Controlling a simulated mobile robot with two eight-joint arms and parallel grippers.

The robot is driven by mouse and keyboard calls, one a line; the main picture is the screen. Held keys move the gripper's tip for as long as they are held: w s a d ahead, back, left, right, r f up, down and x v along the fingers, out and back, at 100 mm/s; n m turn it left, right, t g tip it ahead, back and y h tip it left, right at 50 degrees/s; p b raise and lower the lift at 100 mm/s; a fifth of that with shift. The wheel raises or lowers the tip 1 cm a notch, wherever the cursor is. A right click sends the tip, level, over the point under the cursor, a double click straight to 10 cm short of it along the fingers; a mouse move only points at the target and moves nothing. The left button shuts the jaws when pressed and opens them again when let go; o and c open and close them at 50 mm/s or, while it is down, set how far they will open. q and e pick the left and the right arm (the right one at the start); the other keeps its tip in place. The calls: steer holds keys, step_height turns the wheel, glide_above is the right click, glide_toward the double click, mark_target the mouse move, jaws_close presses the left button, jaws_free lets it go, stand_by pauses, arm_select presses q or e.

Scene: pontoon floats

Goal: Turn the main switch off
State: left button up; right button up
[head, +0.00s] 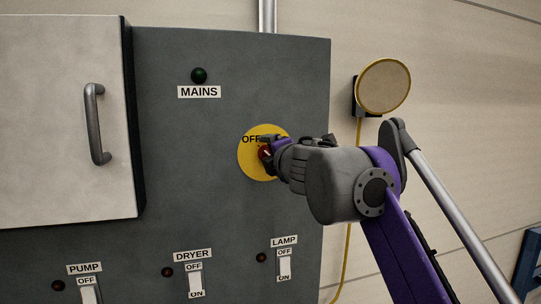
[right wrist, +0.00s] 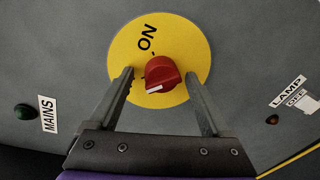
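The main switch is a red knob (right wrist: 163,72) on a round yellow plate (head: 247,160) on the grey cabinet front. The head view shows OFF at the plate's top; the right wrist view shows ON on the plate (right wrist: 190,40). The knob's white mark faces lower left in the wrist view, away from ON. OFF is not visible there. My right gripper (right wrist: 160,76) is open, one finger on each side of the knob, with gaps on both sides. In the head view, my right gripper (head: 268,149) partly hides the knob. My left gripper is out of view.
A dark green MAINS lamp (head: 199,76) is above left. A pale door with a handle (head: 96,124) is at left. A round yellow-rimmed device (head: 383,86) with a yellow cable is on the right wall.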

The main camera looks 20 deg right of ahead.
steer(key=s+r, duration=0.1)
steer(key=s, duration=0.9)
steer(key=shift+s+d, duration=0.15)
steer(key=shift+s, duration=0.25)
steer(key=s+d+f+m+g+h, duration=0.2)
steer(key=f+m, duration=0.3)
steer(key=f, duration=0.4)
steer(key=s+d+f+m+g+h, duration=0.15)
steer(key=f+m, duration=0.25)
steer(key=f, duration=0.4)
steer(key=s+d+f+m+g+h, duration=0.1)
steer(key=s+d+f+m, duration=0.15)
steer(key=f+m, duration=0.45)
steer(key=s+a+f+m+g+y, duration=0.1)
steer(key=s+f, duration=0.4)
steer(key=f, duration=0.5)
steer(key=s+a+f+m+g+y, duration=0.1)
steer(key=s+a+f+m+g, duration=0.2)
steer(key=s+f, duration=0.3)
steer(key=s+a+f+m+g+y, duration=0.2)
steer(key=s+f, duration=0.4)
steer(key=f, duration=0.9)
steer(key=shift+f, duration=0.35)
steer(key=shift+d+g, duration=0.1)
steer(key=shift+g, duration=0.15)
